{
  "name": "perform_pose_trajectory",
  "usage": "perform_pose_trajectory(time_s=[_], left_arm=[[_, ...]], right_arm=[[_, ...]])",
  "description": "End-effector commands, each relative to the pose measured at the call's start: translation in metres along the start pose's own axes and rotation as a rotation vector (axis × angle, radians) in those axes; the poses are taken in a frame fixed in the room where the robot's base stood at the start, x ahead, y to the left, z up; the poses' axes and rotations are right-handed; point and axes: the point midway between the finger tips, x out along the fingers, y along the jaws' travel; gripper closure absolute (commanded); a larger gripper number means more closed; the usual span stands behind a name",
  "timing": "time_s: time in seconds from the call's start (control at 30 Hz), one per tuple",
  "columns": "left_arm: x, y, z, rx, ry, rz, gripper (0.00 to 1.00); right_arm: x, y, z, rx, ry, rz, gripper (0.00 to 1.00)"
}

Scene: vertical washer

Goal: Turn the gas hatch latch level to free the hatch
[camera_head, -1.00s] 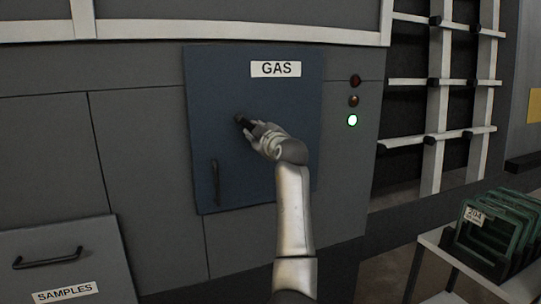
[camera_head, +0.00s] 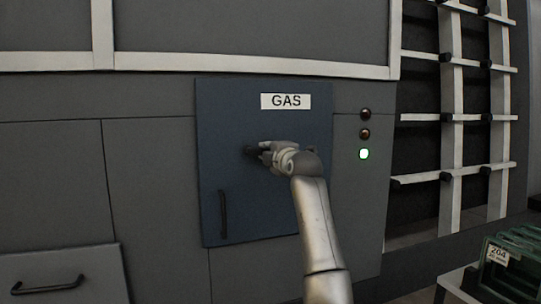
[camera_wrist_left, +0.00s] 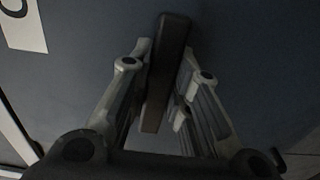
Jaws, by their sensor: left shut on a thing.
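In the left wrist view the lever is a dark bar (camera_wrist_left: 168,65) between the two fingers. My left gripper (camera_head: 264,150) is shut on the lever, reaching in from the right side of it. It also shows in the left wrist view (camera_wrist_left: 158,95). My right gripper is not in view.
A vertical handle (camera_head: 223,214) is on the hatch's lower left. Indicator lights, the lowest lit green (camera_head: 364,154), are right of the hatch. A drawer (camera_head: 60,270) is at lower left. A rack (camera_head: 450,120) and green trays (camera_head: 510,262) stand at right.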

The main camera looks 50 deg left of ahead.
Motion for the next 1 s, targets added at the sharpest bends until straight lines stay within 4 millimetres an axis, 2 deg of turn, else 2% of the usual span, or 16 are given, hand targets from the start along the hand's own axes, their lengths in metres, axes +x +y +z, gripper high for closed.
perform_pose_trajectory(time_s=[0.57,0.6,0.73,1.0], left_arm=[[-0.0002,0.0052,-0.0014,-0.036,0.001,0.007,1.00],[-0.0002,0.0053,-0.0014,-0.036,0.001,0.007,0.77],[-0.0001,0.0045,-0.0013,-0.034,0.001,0.006,0.60],[-0.0002,0.0026,-0.0006,-0.031,0.000,0.002,0.59]], right_arm=[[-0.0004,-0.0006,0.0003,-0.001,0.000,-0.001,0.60],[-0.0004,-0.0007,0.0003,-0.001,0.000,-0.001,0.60],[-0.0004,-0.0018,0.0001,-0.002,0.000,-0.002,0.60],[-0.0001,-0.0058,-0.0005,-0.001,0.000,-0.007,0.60]])
